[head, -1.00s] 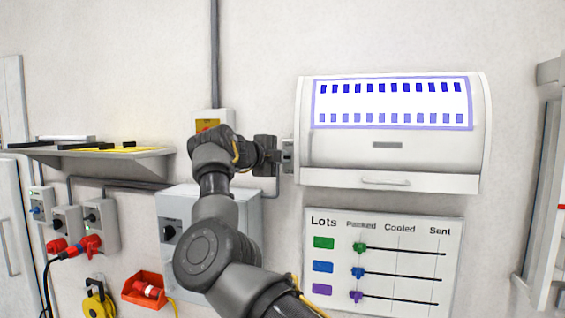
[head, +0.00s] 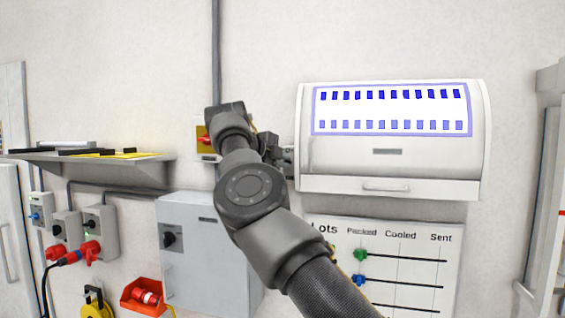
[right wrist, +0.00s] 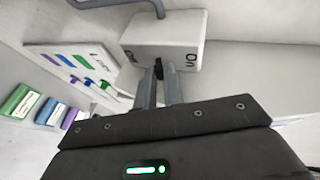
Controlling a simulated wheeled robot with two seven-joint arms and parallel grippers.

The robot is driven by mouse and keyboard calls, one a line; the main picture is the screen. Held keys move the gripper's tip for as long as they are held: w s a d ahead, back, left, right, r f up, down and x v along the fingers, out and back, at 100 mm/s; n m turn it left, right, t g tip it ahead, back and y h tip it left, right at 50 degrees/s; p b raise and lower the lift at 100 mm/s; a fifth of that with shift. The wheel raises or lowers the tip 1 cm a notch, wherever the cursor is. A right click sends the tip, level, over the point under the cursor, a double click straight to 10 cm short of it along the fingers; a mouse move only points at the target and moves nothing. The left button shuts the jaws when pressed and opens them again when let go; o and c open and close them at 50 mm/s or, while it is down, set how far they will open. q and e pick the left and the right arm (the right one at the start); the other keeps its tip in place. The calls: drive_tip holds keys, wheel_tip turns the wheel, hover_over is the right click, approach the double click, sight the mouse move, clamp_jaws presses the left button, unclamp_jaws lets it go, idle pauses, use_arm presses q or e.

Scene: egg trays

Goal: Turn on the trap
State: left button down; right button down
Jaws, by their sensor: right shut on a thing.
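The trap appears to be the white wall cabinet (head: 390,168) with a blue-bordered panel of small blue slots, right of centre in the head view. A small pale switch box (right wrist: 165,38) with dark markings fills the upper middle of the right wrist view. A small black switch knob (right wrist: 158,69) sticks out of it. My right gripper (right wrist: 159,80) is shut on this knob, with one finger on each side. In the head view the right gripper (head: 284,152) is at the cabinet's left side, and my arm partly hides it. My left gripper is out of view.
A grey electrical cabinet (head: 190,260) with a black knob stands below my right arm. A shelf (head: 90,163), sockets with red plugs and a red bin (head: 143,295) are to the left. A lots board (head: 440,260) hangs below the trap, partly behind my arm.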

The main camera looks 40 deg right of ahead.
drive_tip(key=c, duration=1.5)
unclamp_jaws()
drive_tip(key=v, duration=1)
drive_tip(key=shift+a+r, duration=0.15)
drive_tip(key=shift+a, duration=0.15)
drive_tip(key=shift+s, duration=0.1)
